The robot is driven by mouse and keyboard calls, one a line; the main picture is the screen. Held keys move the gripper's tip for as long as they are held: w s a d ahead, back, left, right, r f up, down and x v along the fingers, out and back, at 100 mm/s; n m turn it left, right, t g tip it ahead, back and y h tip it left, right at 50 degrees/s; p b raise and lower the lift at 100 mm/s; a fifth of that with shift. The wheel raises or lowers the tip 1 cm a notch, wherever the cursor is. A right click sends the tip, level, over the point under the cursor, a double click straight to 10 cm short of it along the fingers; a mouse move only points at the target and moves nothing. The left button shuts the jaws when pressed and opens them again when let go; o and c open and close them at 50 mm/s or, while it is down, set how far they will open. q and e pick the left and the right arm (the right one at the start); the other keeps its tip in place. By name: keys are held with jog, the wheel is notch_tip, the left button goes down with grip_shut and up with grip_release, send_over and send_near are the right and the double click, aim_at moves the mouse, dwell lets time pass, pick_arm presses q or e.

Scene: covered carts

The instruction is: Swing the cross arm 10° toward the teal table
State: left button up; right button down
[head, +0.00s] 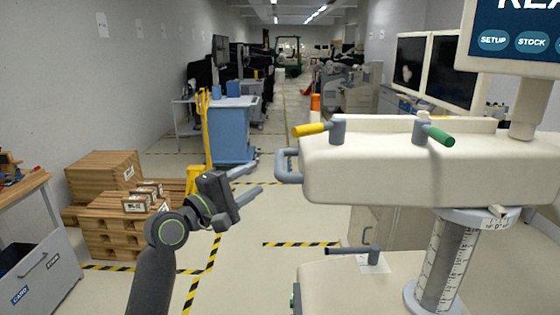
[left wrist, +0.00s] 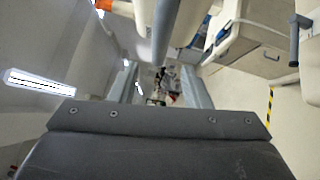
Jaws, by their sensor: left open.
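The cross arm (head: 385,170) is a thick cream beam across the right of the head view, on a round column with a marked scale (head: 446,262). A grey-blue loop handle (head: 284,165) sticks out of its left end. A yellow-tipped lever (head: 310,129) and a green-tipped lever (head: 438,135) sit on top. My left gripper (head: 260,172) is open and empty just left of the handle, its fingers pointing at it, apparently apart. In the left wrist view a grey bar (left wrist: 163,28), likely the handle, shows above the open fingers (left wrist: 160,90).
A cream base with a black lever (head: 350,250) stands below the cross arm. A screen (head: 520,38) hangs at upper right. Wooden crates (head: 105,172) and a workbench (head: 35,255) are at left. A yellow post and blue cabinet (head: 232,130) stand behind. Striped floor is free in the middle.

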aim_at(280, 163)
pick_arm(q)
jog(key=shift+p+x, duration=1.3)
jog(key=shift+x, duration=3.5)
jog(key=shift+d, duration=0.1)
grip_shut()
